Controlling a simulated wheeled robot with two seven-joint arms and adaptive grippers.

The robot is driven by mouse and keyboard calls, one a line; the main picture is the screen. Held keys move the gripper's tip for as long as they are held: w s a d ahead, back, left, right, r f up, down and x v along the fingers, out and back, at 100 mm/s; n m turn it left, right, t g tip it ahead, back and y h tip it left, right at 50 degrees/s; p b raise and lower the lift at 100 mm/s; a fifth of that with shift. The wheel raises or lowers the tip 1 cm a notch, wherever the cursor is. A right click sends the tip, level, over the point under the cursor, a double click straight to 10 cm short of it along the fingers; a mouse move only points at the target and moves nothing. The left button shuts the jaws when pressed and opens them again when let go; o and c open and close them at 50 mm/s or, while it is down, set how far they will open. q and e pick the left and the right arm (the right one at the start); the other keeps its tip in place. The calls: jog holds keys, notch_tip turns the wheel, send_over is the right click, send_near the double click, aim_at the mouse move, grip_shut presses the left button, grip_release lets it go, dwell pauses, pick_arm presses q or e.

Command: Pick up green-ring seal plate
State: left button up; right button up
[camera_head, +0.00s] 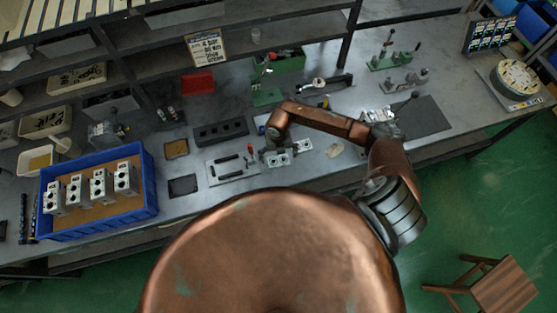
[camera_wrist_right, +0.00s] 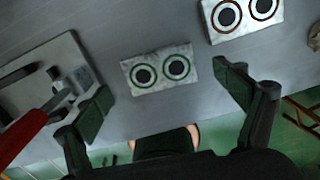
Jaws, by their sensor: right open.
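The green-ring seal plate (camera_wrist_right: 161,71) is a pale grey block with two dark holes ringed in green, lying flat on the bench. In the head view it seems to be the left grey block (camera_head: 277,159), too small there to make out its rings. My right gripper (camera_wrist_right: 167,92) is open, with its two fingers spread to the left and right of the plate in the wrist view. Nothing is between the fingers, and they do not appear to touch the plate. In the head view my right gripper (camera_head: 273,146) is above the plate and small. My left gripper is out of view.
A red-ring plate (camera_wrist_right: 240,14) lies close by at the upper right. A white board (camera_wrist_right: 45,92) with dark parts and a red-handled tool (camera_wrist_right: 22,134) lies to the left. A blue tray (camera_head: 150,188) holds several valve blocks. The bench's front edge is near.

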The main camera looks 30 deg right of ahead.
aim_at(278, 161)
jog(key=shift+f, duration=1.25)
jog(key=shift+c, duration=0.5)
jog(key=c, duration=1.3)
